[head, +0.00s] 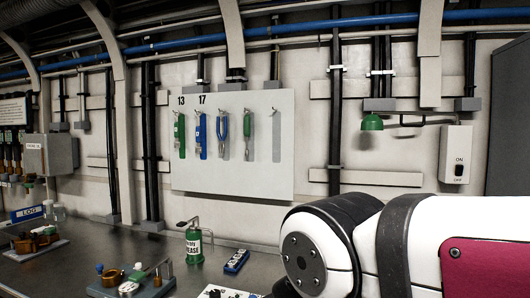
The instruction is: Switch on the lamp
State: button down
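A green lamp shade (372,122) hangs from a thin bracket on the back wall, at the right. The bracket runs right to a pale switch box (455,146), marked ON above and OFF below. A small dark switch (459,170) sits between the two marks; I cannot tell which way it is set. No glow shows at the lamp. My white arm with dark bands fills the lower right, in front of the bench and below the switch box. My gripper is out of the frame.
A white tool board (232,180) with hanging tools is on the wall. The bench (75,270) holds a green grease can (194,246), a blue block (236,261) and brass parts (110,277). A dark cabinet (510,120) stands right of the switch box.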

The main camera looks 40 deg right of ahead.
aim_at(459, 171)
jog(key=l+z, duration=0.15)
jog(key=z, duration=1.7)
